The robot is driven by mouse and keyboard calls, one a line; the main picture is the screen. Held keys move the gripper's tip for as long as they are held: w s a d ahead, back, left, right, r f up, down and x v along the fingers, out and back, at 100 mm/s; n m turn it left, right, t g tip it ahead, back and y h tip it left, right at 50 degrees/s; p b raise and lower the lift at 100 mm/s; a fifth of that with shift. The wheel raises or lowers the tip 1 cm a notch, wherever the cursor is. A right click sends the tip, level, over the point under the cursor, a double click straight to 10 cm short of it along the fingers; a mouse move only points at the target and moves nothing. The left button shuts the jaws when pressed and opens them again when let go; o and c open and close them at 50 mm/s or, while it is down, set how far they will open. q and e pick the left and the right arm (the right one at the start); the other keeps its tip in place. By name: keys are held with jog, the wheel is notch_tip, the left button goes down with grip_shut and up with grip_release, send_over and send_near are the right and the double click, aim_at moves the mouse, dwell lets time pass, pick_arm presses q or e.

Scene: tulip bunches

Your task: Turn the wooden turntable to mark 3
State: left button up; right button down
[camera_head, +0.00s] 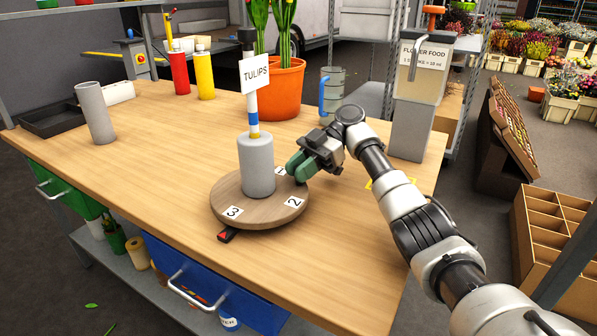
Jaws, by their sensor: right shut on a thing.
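The round wooden turntable (266,214) lies on the workbench in the head view, with a grey cylindrical vase (257,167) standing upright on it. Card mark 3 (233,212) is at its front left, close behind the red arrow marker (226,235) on the bench and roughly in line with it. Mark 2 (294,202) is at the right, and mark 1 (281,170) at the back right, partly hidden. My right gripper (301,170), with green fingertips, is at the turntable's back-right rim, shut on a turntable part that its fingers hide. My left gripper is out of view.
A TULIPS sign (255,74) rises behind the vase. An orange pot (279,91), red bottle (180,73) and yellow bottle (205,77) stand at the back. A grey cylinder (95,113) is at left, the flower food dispenser (410,127) at right.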

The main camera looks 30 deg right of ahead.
jog(key=c, duration=1)
grip_release()
jog(key=shift+w, duration=0.1)
